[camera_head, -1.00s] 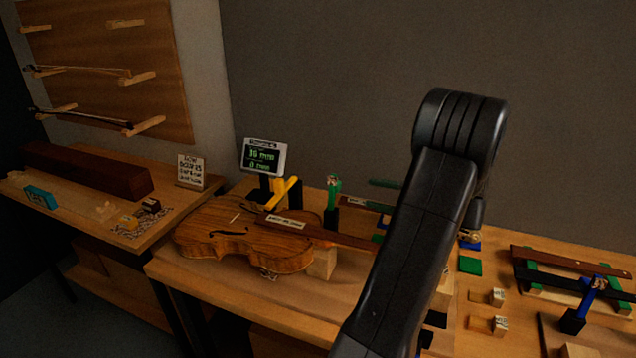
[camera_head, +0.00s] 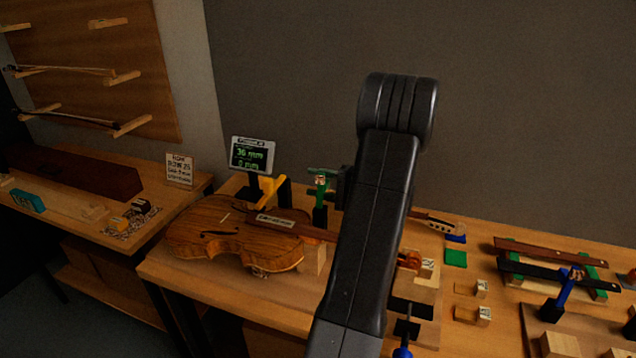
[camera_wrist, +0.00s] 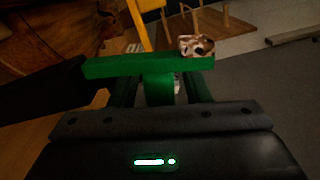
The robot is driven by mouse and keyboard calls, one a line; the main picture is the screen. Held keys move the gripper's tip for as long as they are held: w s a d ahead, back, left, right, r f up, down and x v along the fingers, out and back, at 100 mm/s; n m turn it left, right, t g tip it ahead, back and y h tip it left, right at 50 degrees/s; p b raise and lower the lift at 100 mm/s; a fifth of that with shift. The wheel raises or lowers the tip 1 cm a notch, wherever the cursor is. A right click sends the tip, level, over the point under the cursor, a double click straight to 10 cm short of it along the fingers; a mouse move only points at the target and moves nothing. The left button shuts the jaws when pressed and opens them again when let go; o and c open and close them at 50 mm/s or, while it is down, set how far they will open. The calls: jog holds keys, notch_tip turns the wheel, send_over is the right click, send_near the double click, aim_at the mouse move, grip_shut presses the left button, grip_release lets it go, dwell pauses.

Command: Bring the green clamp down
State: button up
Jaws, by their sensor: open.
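The green clamp (camera_head: 321,182) stands upright on a dark base behind the violin (camera_head: 235,240), to the right of the display. In the wrist view its green bar (camera_wrist: 115,67) runs across the picture, with a green stem below it and a mottled block on its right end. My gripper (camera_wrist: 160,92) is open, with a finger on each side of the green stem. I cannot tell whether either finger touches it. In the head view my arm hides most of the gripper; only a dark part shows just right of the clamp.
A display (camera_head: 252,155) and a yellow clamp (camera_head: 277,190) stand left of the green clamp. A blue clamp (camera_head: 563,290), small wooden blocks and dark strips on green supports lie on the bench to the right. A second bench (camera_head: 60,215) is at the left.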

jog(key=shift+c, duration=0.2)
grip_shut()
